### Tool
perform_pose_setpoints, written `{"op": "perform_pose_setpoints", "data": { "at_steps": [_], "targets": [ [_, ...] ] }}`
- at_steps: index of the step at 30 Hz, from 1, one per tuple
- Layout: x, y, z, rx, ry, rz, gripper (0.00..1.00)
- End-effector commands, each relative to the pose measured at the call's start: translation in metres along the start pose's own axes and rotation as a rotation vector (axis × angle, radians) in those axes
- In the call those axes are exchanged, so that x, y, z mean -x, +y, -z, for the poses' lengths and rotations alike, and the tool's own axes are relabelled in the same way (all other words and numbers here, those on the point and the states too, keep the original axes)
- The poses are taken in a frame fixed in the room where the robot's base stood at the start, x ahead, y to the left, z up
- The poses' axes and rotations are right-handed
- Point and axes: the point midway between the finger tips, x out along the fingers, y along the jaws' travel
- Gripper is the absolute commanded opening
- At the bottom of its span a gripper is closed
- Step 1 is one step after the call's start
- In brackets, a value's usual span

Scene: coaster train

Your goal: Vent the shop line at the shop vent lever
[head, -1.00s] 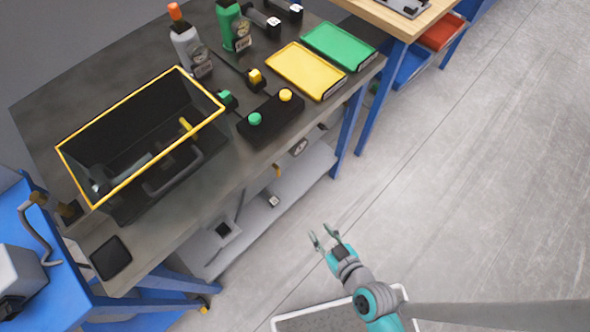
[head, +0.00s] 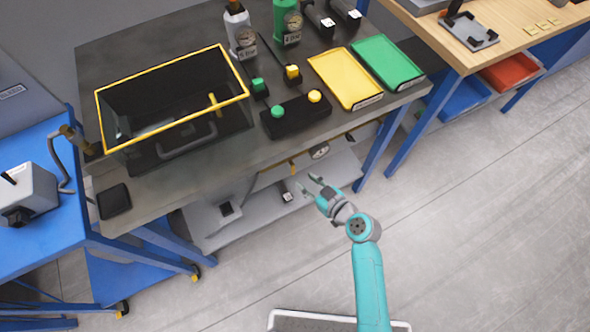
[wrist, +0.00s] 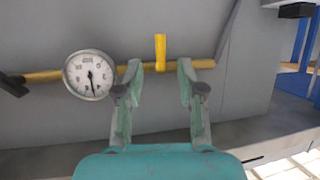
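In the wrist view a yellow lever (wrist: 160,52) stands upright on a horizontal yellow pipe (wrist: 220,63), against a grey wall. No label for it can be read. A round white gauge (wrist: 90,75) sits on the pipe to its left; its needle points down. My gripper (wrist: 160,85) is open and empty, its fingers on either side of the lever's lower end in the picture; the gap in depth is hard to tell. In the head view my gripper (head: 310,184) is low in front of the bench, and the gauge (head: 320,151) shows under the bench top.
The grey bench (head: 190,185) carries a yellow-rimmed bin (head: 172,122), a black box with green and yellow buttons (head: 296,122), trays and bottles. A lower shelf (head: 255,212) lies under it. A blue cart (head: 45,220) stands left. The floor at right is clear.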

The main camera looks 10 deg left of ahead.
Motion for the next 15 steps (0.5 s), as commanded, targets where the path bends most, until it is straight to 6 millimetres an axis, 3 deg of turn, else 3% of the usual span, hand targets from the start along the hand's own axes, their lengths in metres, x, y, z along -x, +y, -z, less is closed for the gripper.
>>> {"op": "perform_pose_setpoints", "data": {
  "at_steps": [9,15],
  "targets": [
    [-0.056,-0.001,0.001,-0.001,0.000,0.002,0.39],
    [-0.075,0.000,0.000,-0.001,0.000,0.000,0.39]
  ]
}}
